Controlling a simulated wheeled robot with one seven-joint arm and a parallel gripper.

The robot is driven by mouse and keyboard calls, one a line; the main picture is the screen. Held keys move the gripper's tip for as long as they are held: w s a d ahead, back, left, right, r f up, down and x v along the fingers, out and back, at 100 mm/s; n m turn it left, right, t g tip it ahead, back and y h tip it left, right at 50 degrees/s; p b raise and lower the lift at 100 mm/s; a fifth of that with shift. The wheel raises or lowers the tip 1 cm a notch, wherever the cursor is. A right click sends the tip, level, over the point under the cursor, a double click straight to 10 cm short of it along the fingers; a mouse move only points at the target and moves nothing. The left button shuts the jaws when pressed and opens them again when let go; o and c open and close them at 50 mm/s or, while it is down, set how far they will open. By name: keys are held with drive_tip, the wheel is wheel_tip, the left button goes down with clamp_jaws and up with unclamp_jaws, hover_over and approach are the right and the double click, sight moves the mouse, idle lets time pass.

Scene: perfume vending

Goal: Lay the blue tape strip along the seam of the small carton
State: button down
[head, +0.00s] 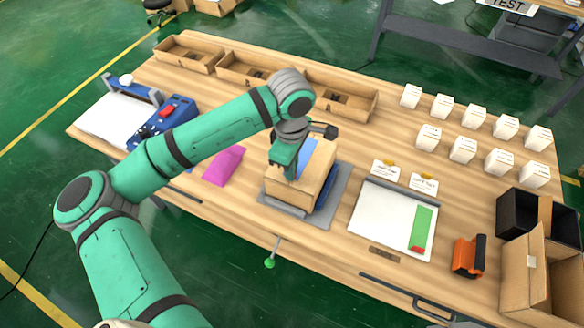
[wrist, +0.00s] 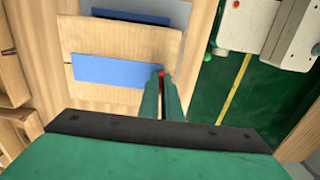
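The small carton (head: 291,195) is a tan box on a grey plate on the bench, and its top shows in the wrist view (wrist: 121,42). The blue tape strip (wrist: 118,70) spans much of the carton top from the left to my fingers. It also shows in the head view (head: 322,152). My gripper (wrist: 162,76) is over the carton, its fingers close together at the strip's right end, and looks shut on it. Whether the strip touches the cardboard along its whole length I cannot tell. The seam is not clearly visible.
A grey plate (head: 336,208) with a blue fixture holds the carton. A magenta piece (head: 224,165) lies to its left, a white board (head: 380,225) with a green strip (head: 420,229) to its right. Open trays (head: 345,97) line the back; several small white boxes stand back right.

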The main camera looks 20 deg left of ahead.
drive_tip(key=shift+d, duration=0.25)
drive_tip(key=shift+w+f, duration=0.1)
drive_tip(key=shift+f, duration=0.15)
idle(0.5)
drive_tip(key=c, duration=1.9)
unclamp_jaws()
drive_tip(key=shift+r, duration=2.95)
